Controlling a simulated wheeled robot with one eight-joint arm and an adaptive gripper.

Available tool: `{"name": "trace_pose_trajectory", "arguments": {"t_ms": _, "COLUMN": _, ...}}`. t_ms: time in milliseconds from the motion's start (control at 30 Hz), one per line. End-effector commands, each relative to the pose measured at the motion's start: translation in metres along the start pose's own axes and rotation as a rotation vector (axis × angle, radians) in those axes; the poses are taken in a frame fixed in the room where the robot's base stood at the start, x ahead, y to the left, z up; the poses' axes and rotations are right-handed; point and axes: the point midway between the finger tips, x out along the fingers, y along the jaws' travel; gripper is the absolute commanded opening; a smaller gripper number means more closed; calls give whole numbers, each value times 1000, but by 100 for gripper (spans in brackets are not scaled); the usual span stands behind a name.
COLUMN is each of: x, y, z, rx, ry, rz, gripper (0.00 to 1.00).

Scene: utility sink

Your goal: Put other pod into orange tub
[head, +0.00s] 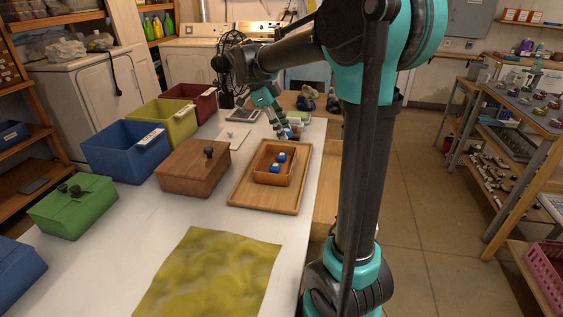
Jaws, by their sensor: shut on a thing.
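The orange tub (261,177) stands on a wooden tray (240,199) on the white table. Two blue-and-white pods (278,163) lie in the tub. My gripper (283,134) is above and just behind the tub's far side, pointing down. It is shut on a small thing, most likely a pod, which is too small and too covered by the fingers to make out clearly. Small blue and reddish items (295,123) show just right of and behind the gripper.
A brown lidded box (190,170) stands left of the tray. Blue (125,150), yellow (165,119) and red bins line the table's left side, with a green box (73,205) nearer. A yellow-green cloth (210,275) lies in front. My arm hides part of the right side.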

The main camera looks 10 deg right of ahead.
Motion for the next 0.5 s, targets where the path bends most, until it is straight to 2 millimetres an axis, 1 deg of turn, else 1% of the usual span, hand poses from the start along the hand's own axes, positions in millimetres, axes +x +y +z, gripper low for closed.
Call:
{"name": "trace_pose_trajectory", "arguments": {"t_ms": 33, "x": 12, "y": 1, "z": 6, "rx": 0, "ry": 0, "rz": 0, "gripper": 19}}
{"name": "trace_pose_trajectory", "arguments": {"t_ms": 100, "x": 27, "y": 2, "z": 13, "rx": 0, "ry": 0, "rz": 0, "gripper": 19}}
{"name": "trace_pose_trajectory", "arguments": {"t_ms": 200, "x": 48, "y": 5, "z": 23, "rx": 0, "ry": 0, "rz": 0, "gripper": 19}}
{"name": "trace_pose_trajectory", "arguments": {"t_ms": 300, "x": 65, "y": 7, "z": 31, "rx": -1, "ry": 0, "rz": 0, "gripper": 19}}
{"name": "trace_pose_trajectory", "arguments": {"t_ms": 400, "x": 76, "y": 8, "z": 36, "rx": -1, "ry": 0, "rz": 0, "gripper": 19}}
{"name": "trace_pose_trajectory", "arguments": {"t_ms": 500, "x": 82, "y": 9, "z": 39, "rx": -1, "ry": 0, "rz": 0, "gripper": 19}}
